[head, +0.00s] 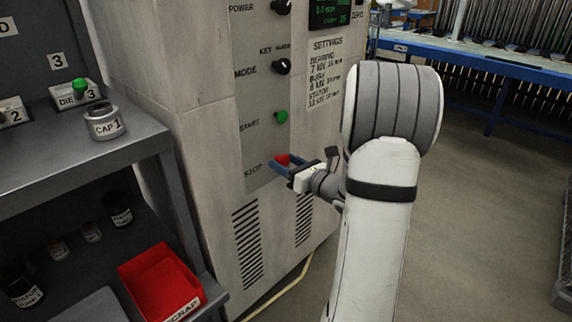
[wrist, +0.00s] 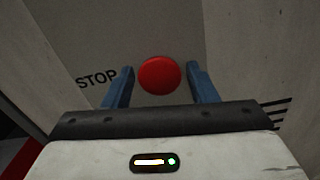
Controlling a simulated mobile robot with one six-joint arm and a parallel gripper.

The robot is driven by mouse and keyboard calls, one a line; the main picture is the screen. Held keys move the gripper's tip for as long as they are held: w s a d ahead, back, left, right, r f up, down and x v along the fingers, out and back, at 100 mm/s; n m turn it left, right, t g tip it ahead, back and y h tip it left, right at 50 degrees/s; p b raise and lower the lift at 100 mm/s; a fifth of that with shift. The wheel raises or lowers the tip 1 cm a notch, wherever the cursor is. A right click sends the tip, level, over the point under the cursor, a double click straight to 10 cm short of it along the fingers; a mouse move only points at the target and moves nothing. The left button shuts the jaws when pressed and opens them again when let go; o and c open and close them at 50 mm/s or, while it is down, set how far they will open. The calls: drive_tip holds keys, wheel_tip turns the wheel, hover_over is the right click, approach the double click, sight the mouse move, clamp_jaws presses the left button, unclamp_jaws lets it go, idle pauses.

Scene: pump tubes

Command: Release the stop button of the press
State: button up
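The red stop button (wrist: 160,75) sits on the press panel beside the "STOP" label in the wrist view. My gripper (wrist: 160,78) is open, with one blue finger on each side of the button. A gap shows between each finger and the button, so the fingers look apart from it. How near the fingertips are to the panel is hard to tell. The press (head: 190,105) is a tall light-grey cabinet.
Above the stop button are a green start button (head: 281,117), a black mode knob (head: 282,66) and a power knob (head: 283,6). A shelf (head: 128,152) with a cap 1 container (head: 104,124) stands left. A red scrap bin (head: 160,284) is below. Open floor lies right.

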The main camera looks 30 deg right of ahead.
clamp_jaws()
drive_tip(key=shift+p+v, duration=0.35)
drive_tip(key=shift+v, duration=0.55)
drive_tip(key=shift+o, duration=0.8)
unclamp_jaws()
drive_tip(key=p+v, duration=0.2)
drive_tip(key=v, duration=0.5)
drive_tip(key=shift+s, duration=0.4)
drive_tip(key=shift+d, duration=0.1)
